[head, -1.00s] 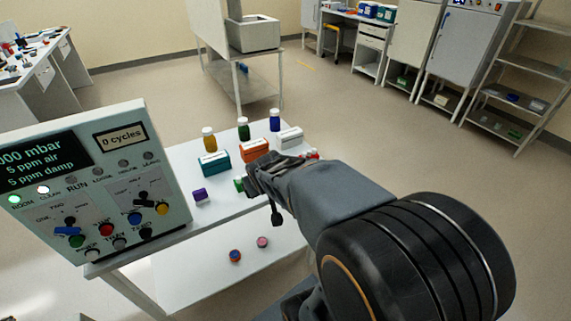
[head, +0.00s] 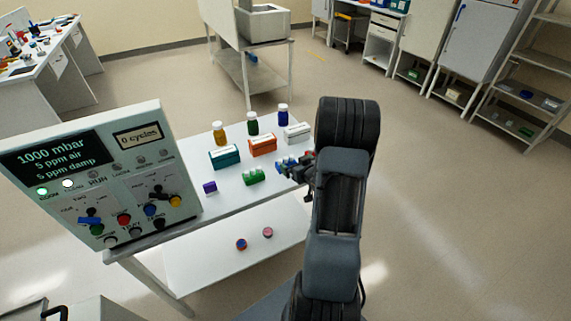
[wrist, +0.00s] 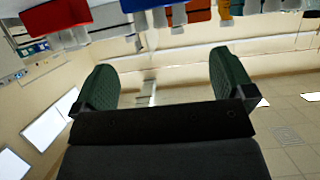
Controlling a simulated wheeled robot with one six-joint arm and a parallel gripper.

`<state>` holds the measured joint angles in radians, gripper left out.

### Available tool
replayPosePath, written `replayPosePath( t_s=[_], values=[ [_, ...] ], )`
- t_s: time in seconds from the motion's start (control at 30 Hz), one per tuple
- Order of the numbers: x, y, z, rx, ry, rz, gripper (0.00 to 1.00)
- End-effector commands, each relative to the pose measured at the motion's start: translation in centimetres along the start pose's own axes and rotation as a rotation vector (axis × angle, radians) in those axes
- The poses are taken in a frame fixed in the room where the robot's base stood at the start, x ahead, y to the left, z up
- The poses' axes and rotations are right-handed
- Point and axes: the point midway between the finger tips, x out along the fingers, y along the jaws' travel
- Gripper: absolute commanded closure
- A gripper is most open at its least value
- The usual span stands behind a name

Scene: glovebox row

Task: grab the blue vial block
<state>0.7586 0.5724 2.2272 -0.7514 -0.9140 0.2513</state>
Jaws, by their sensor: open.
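The blue vial block (head: 282,165) is near the right end of the white table in the head view, partly hidden at my gripper. In the wrist view, which looks upside down, the blue block (wrist: 140,5) is at the top edge, cut off by the frame, with pale vials pointing down from it. My gripper (wrist: 164,62) is open, its two dark green fingers wide apart with nothing between them. The block lies beyond the fingertips in that view. In the head view my gripper (head: 298,168) is small and dark, close beside the block; I cannot tell whether they touch.
A green vial block (head: 254,177) and a purple block (head: 209,187) stand to the left. A red block (wrist: 50,16) is beside the blue one. Teal (head: 224,158) and orange (head: 262,146) boxes and several bottles stand behind. A control panel (head: 100,180) is at the left.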

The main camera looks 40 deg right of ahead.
Motion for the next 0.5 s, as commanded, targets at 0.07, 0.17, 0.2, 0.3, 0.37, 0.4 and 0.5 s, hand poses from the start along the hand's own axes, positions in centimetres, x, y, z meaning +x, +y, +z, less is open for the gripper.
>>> replayPosePath(
  t_s=[0.07, 0.17, 0.2, 0.3, 0.37, 0.4, 0.5],
  values=[
    [1.2, -0.1, 0.0, 0.000, -0.002, -0.001, 0.00],
    [2.3, 0.0, 0.0, -0.001, -0.003, 0.000, 0.00],
    [2.6, 0.0, 0.0, -0.001, -0.002, 0.000, 0.00],
    [3.1, 0.0, 0.0, 0.000, -0.002, 0.001, 0.00],
    [3.3, -0.1, 0.0, 0.000, -0.002, 0.001, 0.00],
    [3.5, -0.1, 0.0, -0.001, -0.002, 0.000, 0.00],
    [4.7, -0.1, 0.0, 0.000, -0.003, 0.000, 0.00]
  ],
)
